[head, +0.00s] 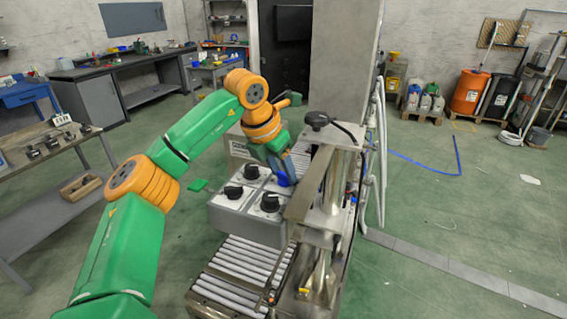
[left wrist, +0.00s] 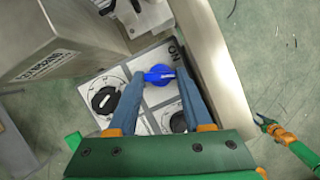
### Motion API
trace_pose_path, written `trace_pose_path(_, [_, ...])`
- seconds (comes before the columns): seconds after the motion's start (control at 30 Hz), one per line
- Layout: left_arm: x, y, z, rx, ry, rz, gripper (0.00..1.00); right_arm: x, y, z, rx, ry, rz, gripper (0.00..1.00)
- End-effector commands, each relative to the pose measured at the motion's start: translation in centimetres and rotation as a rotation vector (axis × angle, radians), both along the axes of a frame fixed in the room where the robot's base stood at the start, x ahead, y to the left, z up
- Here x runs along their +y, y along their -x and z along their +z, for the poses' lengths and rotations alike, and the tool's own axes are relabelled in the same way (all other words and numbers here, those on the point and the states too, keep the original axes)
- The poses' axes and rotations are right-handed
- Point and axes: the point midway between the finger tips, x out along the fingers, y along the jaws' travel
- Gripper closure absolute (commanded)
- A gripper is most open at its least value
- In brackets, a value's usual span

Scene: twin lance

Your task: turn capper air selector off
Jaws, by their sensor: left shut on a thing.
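The selector box (head: 247,222) is grey with a light top plate that carries several rotary knobs. A blue knob (left wrist: 158,74) sits on a plate marked "ON" in the left wrist view. It also shows at the box's right side in the head view (head: 285,180). My left gripper (left wrist: 159,80) is shut on this blue knob, one finger on each side. The fingers hide part of the plate. A small green and orange arm part of mine (left wrist: 287,137) shows at the right of the left wrist view; its jaws are too small to read.
Black knobs (head: 234,192) (head: 270,203) stand close to the blue one. A steel post and plate (head: 310,190) rise just right of the box. A roller conveyor (head: 240,270) lies below. Open green floor lies to the right.

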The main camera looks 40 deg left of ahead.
Motion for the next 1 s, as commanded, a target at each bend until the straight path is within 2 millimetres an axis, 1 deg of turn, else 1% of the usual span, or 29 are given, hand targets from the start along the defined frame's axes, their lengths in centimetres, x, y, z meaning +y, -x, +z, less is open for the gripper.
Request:
trace_pose_path(0.03, [0.1, -0.1, 0.5, -0.004, 0.001, -0.022, 1.00, 0.0, 0.0, 0.7, 0.000, 0.000, 0.000, 0.50])
trace_pose_path(0.3, [0.2, -0.1, 0.4, -0.006, 0.000, -0.135, 1.00, 0.0, 0.0, 1.7, 0.000, 0.000, 0.000, 0.50])
trace_pose_path(0.53, [0.2, -0.1, 0.3, -0.007, 0.001, -0.171, 1.00, -0.1, 0.0, 2.0, 0.000, 0.001, 0.001, 0.50])
trace_pose_path(0.93, [0.2, -0.1, 0.2, -0.008, 0.000, -0.176, 1.00, -0.1, 0.0, 2.0, 0.001, 0.002, 0.001, 0.50])
trace_pose_path(0.97, [0.2, -0.1, 0.2, -0.008, 0.000, -0.176, 0.42, -0.1, 0.0, 2.0, 0.001, 0.002, 0.001, 0.50])
trace_pose_path(1.0, [0.2, -0.1, 0.2, -0.007, 0.000, -0.176, 0.38, -0.1, 0.0, 2.0, 0.001, 0.002, 0.001, 0.50])
